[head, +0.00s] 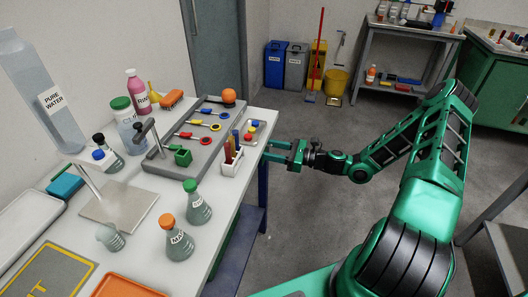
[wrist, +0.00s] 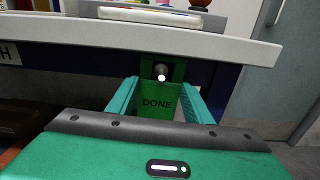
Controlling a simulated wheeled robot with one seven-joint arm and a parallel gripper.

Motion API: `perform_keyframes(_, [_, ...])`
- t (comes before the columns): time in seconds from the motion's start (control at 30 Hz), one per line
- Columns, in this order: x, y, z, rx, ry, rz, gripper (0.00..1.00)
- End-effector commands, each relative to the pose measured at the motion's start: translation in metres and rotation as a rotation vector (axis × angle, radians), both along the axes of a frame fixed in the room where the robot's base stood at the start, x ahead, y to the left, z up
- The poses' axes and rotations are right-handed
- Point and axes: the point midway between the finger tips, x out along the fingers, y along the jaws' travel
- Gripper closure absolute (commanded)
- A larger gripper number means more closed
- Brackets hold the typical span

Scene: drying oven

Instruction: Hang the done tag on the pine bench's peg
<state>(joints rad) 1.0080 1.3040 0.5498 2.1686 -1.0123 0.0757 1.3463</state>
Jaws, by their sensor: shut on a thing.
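In the wrist view, the green tag (wrist: 157,106) with the word DONE hangs upright between the two teal fingers of my gripper (wrist: 158,92), which is shut on it. A round grey peg with a bright tip (wrist: 161,73) shows at the tag's upper part, just below the bench top. I cannot tell whether it passes through a hole in the tag. In the head view, my gripper (head: 284,151) is at the right edge of the white-topped bench (head: 232,262); the tag and peg cannot be made out there.
The bench top carries a tool tray (head: 160,165), a small rack of tubes (head: 232,162), flasks (head: 180,243) and bottles. A light tray (wrist: 150,16) lies near the edge above the peg. The grey floor (head: 310,215) beside the bench is clear. A green cabinet (head: 495,90) stands far right.

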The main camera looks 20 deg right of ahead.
Motion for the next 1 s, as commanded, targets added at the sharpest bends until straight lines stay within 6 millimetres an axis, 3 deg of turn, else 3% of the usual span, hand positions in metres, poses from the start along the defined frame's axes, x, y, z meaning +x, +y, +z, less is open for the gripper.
perform_keyframes(0.1, [-0.0002, -0.0001, -0.0109, 0.001, 0.002, -0.001, 0.78])
perform_keyframes(0.53, [-0.0001, -0.0006, -0.0157, 0.001, 0.001, -0.001, 0.78])
perform_keyframes(0.57, [-0.0001, -0.0007, -0.0153, 0.001, 0.001, -0.001, 0.47])
perform_keyframes(0.6, [-0.0001, -0.0007, -0.0151, 0.001, 0.001, -0.001, 0.37])
perform_keyframes(1.0, [-0.0026, -0.0052, -0.0150, 0.000, 0.001, -0.003, 0.35])
